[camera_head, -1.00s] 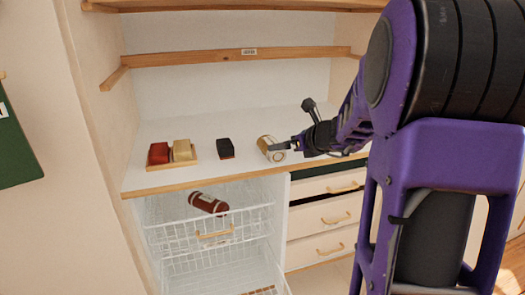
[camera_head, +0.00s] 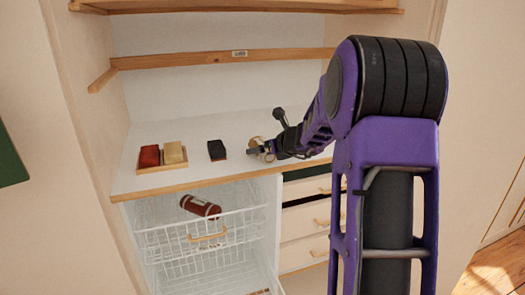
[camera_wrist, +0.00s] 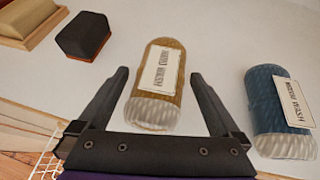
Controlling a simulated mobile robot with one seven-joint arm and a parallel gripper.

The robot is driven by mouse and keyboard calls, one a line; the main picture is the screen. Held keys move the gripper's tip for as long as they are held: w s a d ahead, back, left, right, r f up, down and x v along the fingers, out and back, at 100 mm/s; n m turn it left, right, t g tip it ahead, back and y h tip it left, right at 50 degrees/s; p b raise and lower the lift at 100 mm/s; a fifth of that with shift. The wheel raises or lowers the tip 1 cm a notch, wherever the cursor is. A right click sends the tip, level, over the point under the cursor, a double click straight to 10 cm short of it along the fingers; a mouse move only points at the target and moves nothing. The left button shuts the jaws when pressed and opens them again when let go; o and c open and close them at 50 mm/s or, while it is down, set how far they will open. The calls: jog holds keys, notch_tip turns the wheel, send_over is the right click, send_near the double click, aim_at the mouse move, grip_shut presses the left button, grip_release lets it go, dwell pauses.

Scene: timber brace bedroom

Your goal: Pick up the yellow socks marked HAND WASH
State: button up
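A mustard-yellow sock roll (camera_wrist: 150,113) with a pale label lies on the white counter in the wrist view. The label's print appears upside down and too blurred to read surely. In the head view the roll (camera_head: 256,143) is partly hidden by my gripper (camera_head: 265,152). My gripper (camera_wrist: 158,76) is open, with one finger on each side of the roll; the wrist view shows gaps between the fingers and the roll. A blue roll (camera_wrist: 268,105) with a similar label lies to the right, outside the right finger.
A dark block (camera_head: 216,150) lies left of the roll. Further left, a wooden tray (camera_head: 163,171) holds a red and a tan block. Below the counter (camera_head: 150,185), an open wire basket (camera_head: 160,238) holds a dark red labelled roll (camera_head: 200,206). Drawers (camera_head: 305,226) stand beside it.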

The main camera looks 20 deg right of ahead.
jog(key=c, duration=1.2)
